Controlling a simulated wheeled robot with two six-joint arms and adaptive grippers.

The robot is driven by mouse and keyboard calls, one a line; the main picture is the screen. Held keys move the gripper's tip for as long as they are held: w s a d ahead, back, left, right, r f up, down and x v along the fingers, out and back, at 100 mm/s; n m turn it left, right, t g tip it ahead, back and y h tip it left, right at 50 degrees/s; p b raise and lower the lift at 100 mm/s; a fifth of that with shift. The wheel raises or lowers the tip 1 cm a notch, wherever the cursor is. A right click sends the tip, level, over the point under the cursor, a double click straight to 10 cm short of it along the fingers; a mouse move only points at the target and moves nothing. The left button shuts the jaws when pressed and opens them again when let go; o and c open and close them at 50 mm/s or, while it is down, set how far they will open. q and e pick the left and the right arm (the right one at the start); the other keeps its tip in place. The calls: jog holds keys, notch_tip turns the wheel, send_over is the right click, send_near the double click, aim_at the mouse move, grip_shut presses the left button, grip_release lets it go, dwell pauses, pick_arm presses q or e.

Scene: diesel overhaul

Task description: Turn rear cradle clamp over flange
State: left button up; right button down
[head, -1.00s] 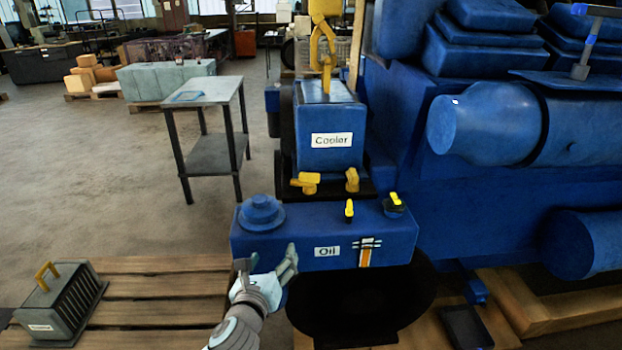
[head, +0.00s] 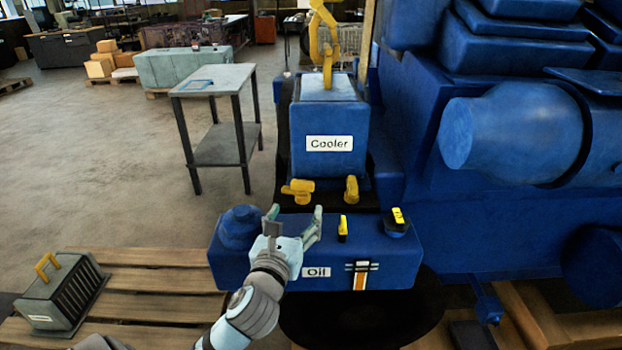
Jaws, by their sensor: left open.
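The blue cooler block (head: 328,160) stands on a dark cradle behind the blue oil box (head: 388,262). Two yellow clamps sit at the cooler's near foot: a left clamp (head: 298,190) lying sideways and a right clamp (head: 351,189) pointing more toward me. I cannot tell which one is the rear clamp. The flange is not clearly distinguishable. My left gripper (head: 295,224) is open and empty over the oil box, fingers pointing up toward the left clamp, apart from it in the picture. It hides part of the oil box. My right gripper is not in view.
A yellow hook (head: 325,50) reaches the cooler's top. A blue round cap (head: 238,228) and yellow-topped knobs (head: 343,229) stand on the oil box. The big blue engine (head: 480,220) fills the right. A grey finned part (head: 62,290) lies on the left pallet (head: 160,285).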

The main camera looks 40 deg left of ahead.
aim_at(301, 185)
pick_arm(q)
jog(key=w+a, duration=0.3)
jog(key=w, duration=0.1)
jog(key=shift+a+r+b, duration=0.3)
jog(key=shift+b, duration=0.1)
jog(key=x, duration=0.6)
jog(key=shift+f+b, duration=0.25)
jog(key=shift+b, duration=0.05)
jog(key=shift+w+a+r, duration=0.1)
jog(key=shift+w, duration=0.4)
jog(key=shift+s+r, duration=0.1)
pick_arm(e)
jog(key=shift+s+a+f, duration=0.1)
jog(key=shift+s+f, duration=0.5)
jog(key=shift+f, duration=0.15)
pick_arm(q)
jog(key=shift+c, duration=0.4)
